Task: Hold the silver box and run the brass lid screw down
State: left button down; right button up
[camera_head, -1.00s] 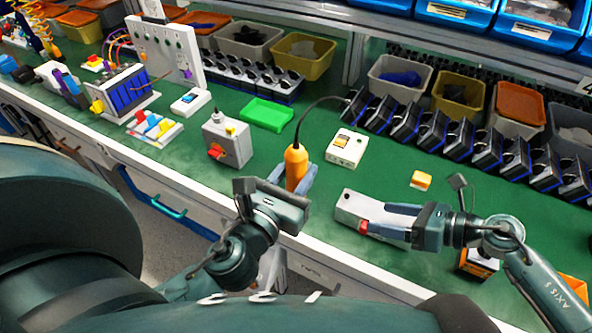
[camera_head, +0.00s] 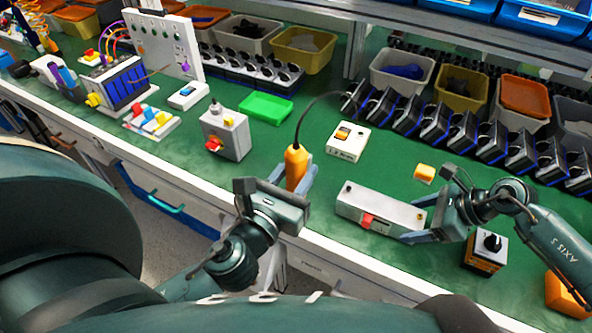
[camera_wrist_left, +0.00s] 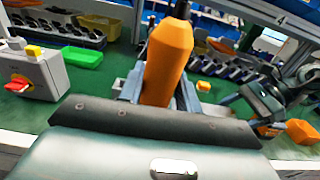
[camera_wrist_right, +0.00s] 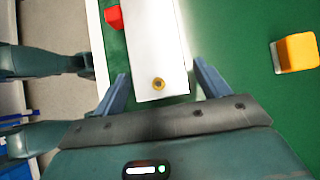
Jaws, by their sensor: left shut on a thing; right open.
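The silver box (camera_head: 375,212) lies on the green bench top with a red part on its front side. It also fills the middle of the right wrist view (camera_wrist_right: 148,45). The brass lid screw (camera_wrist_right: 158,84) shows on its top near the end by my right gripper. My right gripper (camera_head: 417,220) is open, one finger on each side of that end; I cannot tell if they touch it. My left gripper (camera_head: 293,178) is shut on an orange corded tool (camera_head: 296,165), held upright left of the box. The tool's lower tip is hidden.
A grey box with a red knob (camera_head: 226,135) and a white box with an orange switch (camera_head: 348,142) stand behind. A yellow block (camera_head: 424,172) sits behind my right gripper, an orange box with a black knob (camera_head: 487,251) to its right. The tool's cable (camera_head: 318,103) arches rearward.

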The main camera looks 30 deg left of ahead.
jog(key=shift+a+f+b, duration=0.35)
jog(key=shift+a+f, duration=0.15)
jog(key=shift+f, duration=0.05)
jog(key=c, duration=1)
jog(key=o, duration=1.3)
jog(key=shift+c, duration=0.3)
jog(key=c, duration=1.2)
